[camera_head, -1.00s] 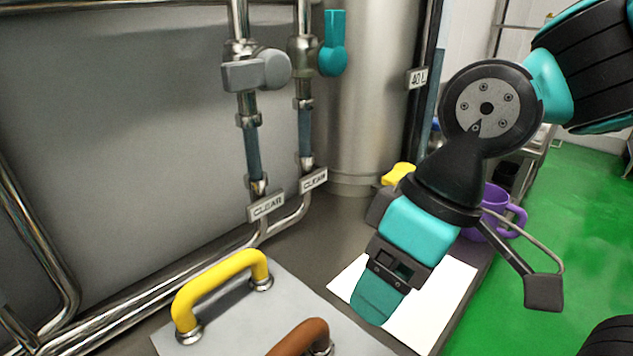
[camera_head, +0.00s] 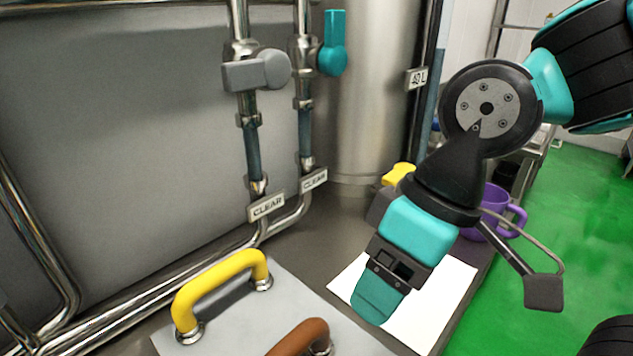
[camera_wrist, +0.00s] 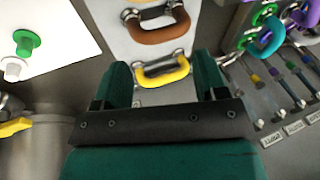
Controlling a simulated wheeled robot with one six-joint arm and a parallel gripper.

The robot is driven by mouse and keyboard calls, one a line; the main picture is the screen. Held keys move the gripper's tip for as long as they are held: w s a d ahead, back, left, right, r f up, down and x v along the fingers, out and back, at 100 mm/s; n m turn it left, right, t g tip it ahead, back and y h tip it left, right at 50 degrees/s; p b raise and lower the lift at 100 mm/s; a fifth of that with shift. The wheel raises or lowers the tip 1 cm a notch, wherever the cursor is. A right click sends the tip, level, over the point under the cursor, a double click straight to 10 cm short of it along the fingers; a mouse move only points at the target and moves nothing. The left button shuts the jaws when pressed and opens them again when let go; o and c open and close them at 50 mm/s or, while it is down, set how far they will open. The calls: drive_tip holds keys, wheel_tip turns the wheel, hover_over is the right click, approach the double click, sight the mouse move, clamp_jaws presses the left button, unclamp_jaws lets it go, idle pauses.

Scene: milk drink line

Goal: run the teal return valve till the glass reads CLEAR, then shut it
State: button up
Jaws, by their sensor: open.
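The teal return valve handle (camera_head: 334,45) points straight up on the right-hand pipe in the head view. The sight glass below it (camera_head: 305,132) looks dark blue-grey, and its plate (camera_head: 314,180) reads CLEAR. My gripper (camera_head: 378,298) is low on the right, well apart from the valve, over a white sheet. In the wrist view my gripper (camera_wrist: 162,78) has its two teal fingers spread with nothing held between them. A teal handle (camera_wrist: 265,38) shows at the upper right there; I cannot tell if it is the same valve.
A grey valve handle (camera_head: 257,71) lies sideways on the left pipe, above another plate (camera_head: 266,207) reading CLEAR. A yellow bar handle (camera_head: 222,286) and a brown one (camera_head: 300,338) stand up from a grey panel. A purple mug (camera_head: 494,207) is behind my gripper.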

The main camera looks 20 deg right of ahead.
idle(0.4)
drive_tip(key=m+t+y+p, duration=0.1)
drive_tip(key=t+y+p, duration=0.45)
drive_tip(key=t, duration=1.05)
approach(340, 15)
drive_tip(key=shift+h, duration=0.35)
drive_tip(key=p+x, duration=0.6)
drive_tip(key=x, duration=0.1)
drive_tip(key=p+x, duration=0.2)
drive_tip(key=x, duration=0.2)
drive_tip(key=shift+w+a+r+p, duration=0.1)
drive_tip(key=shift+a+r+p, duration=0.2)
drive_tip(key=shift+r+p, duration=0.1)
drive_tip(key=shift+w+a+f, duration=0.2)
drive_tip(key=shift+w+a, duration=0.15)
drive_tip(key=shift+w, duration=0.3)
drive_tip(key=c, duration=1.2)
clamp_jaws()
